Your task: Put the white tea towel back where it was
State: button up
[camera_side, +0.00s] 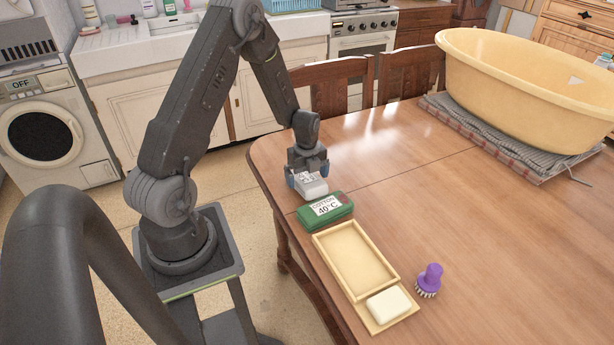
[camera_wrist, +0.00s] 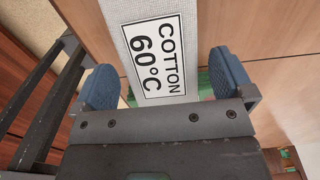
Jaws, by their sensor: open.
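The white tea towel (camera_side: 312,186) is a small folded bundle near the table's left edge. It shows in the wrist view as a pale strip (camera_wrist: 118,12) with a label reading COTTON 60°C. My gripper (camera_side: 307,179) is right over it, pointing down. Its two blue fingers are apart, one on each side of the towel, with gaps visible in the wrist view (camera_wrist: 165,80). A green folded towel (camera_side: 315,221) labelled COTTON 40°C lies just in front of the white one. I cannot tell whether the white towel's underside rests fully on the table.
A shallow cream tray (camera_side: 355,260) lies in front of the green towel, its large compartment empty. A white soap bar (camera_side: 389,304) sits at its near end. A purple brush (camera_side: 430,280) stands to the right. A yellow tub (camera_side: 530,95) stands on folded cloths (camera_side: 470,127). The table's middle is clear.

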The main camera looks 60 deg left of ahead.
aim_at(307, 178)
notch_tip(307, 178, up, 12)
jog(key=s+d+r+n+t, duration=0.25)
jog(key=d+r+n, duration=0.45)
jog(key=d+r, duration=0.5)
jog(key=s+d+r+n+t, duration=0.3)
jog(key=s+d+r+n, duration=0.3)
jog(key=s+d+n, duration=0.5)
jog(key=shift+s+r, duration=0.3)
jog(key=shift+s, duration=0.4)
